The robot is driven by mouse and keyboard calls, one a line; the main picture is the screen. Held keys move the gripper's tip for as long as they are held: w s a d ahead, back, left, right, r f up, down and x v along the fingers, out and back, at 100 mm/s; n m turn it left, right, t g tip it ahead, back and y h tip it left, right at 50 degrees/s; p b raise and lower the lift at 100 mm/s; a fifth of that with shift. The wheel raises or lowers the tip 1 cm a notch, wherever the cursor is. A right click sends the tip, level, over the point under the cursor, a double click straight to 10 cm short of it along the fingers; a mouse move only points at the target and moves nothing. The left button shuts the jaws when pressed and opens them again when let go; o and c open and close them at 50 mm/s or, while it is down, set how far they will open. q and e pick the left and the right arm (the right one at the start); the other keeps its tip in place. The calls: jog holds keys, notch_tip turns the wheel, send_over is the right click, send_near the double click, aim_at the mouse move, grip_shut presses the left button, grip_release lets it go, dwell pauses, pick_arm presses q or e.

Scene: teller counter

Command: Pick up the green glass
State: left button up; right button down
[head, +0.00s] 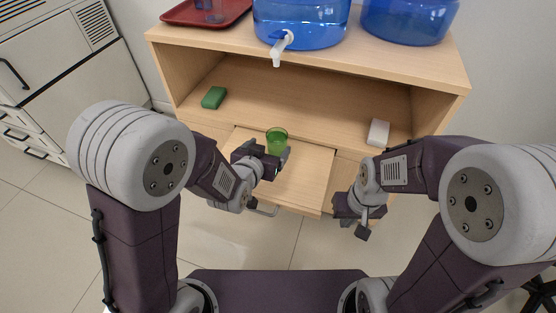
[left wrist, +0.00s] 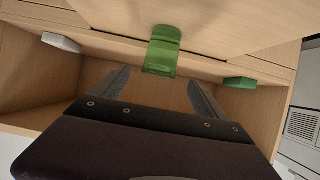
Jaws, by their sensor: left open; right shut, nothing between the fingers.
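The green glass (head: 277,136) stands at the back of the pulled-out drawer (head: 305,178) of the wooden cabinet. It also shows in the left wrist view (left wrist: 163,48), centred beyond the fingers. My left gripper (head: 268,156) is open over the drawer, just on the near side of the glass. In the left wrist view its two fingers (left wrist: 160,80) are spread to either side of the line to the glass, with nothing held. Whether a finger touches the glass I cannot tell. My right gripper (head: 358,222) is shut and empty, to the right of the drawer.
A green block (head: 214,97) lies on the open shelf at left, and a white block (head: 378,133) at right. On the cabinet top are a red tray (head: 207,16), a blue water container with a white tap (head: 283,41) and another blue container (head: 408,20).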

aim_at(274, 143)
pick_arm(q)
jog(key=x, duration=0.3)
jog(key=shift+f, duration=0.1)
jog(key=shift+w+d+b, duration=0.15)
jog(key=shift+w+b, duration=0.15)
jog(key=shift+w, duration=0.05)
jog(key=shift+w+d+f+b, duration=0.1)
jog(key=shift+w+f+b, duration=0.15)
jog(key=shift+f+b, duration=0.1)
jog(key=b+x, duration=0.2)
jog(key=x, duration=0.2)
jog(key=shift+f, duration=0.3)
jog(key=shift+w, duration=0.2)
jog(key=shift+r, duration=0.1)
grip_shut()
